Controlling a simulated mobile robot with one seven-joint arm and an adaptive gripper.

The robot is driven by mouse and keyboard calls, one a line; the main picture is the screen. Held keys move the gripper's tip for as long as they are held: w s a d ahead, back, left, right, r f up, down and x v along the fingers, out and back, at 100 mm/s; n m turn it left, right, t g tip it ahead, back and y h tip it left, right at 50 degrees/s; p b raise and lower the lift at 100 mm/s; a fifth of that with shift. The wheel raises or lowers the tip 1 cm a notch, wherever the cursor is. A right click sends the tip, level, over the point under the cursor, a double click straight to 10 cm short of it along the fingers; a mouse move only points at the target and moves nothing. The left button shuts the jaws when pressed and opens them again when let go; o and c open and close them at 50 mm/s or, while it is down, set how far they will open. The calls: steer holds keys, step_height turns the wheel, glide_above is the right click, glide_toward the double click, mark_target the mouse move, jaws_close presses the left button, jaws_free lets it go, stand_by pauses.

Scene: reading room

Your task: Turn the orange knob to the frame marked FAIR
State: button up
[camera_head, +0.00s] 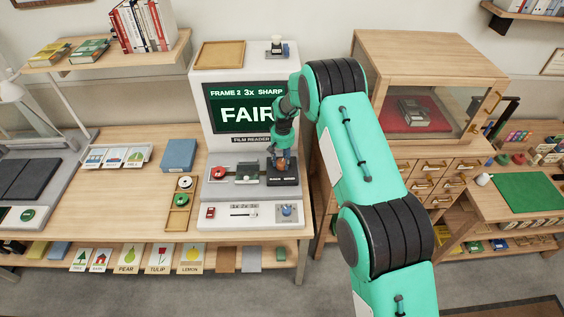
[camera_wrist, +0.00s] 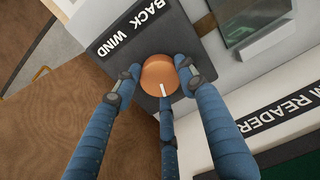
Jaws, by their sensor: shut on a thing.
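The orange knob (camera_wrist: 158,76) sits on a dark plate (camera_wrist: 113,41) lettered BACK and WIND. A white pointer line on the knob points toward the bottom of the wrist view. My gripper (camera_wrist: 160,78) is shut on the knob, with blue fingers around its sides. In the head view my gripper (camera_head: 279,157) hides most of the knob. The film reader's screen (camera_head: 234,105) reads "FRAME 2 3x SHARP" and FAIR in large letters. My arm covers the screen's right edge.
The film reader (camera_head: 198,140) stands on a wooden table (camera_head: 130,205). A glass-fronted wooden cabinet (camera_head: 432,55) stands to the right. A blue box (camera_head: 179,156) lies left of the reader.

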mark_target(282, 162)
steer(key=shift+w+r, duration=0.1)
steer(key=o, duration=1.2)
steer(key=shift+c, duration=0.2)
step_height(282, 162, up, 12)
steer(key=shift+d, duration=0.1)
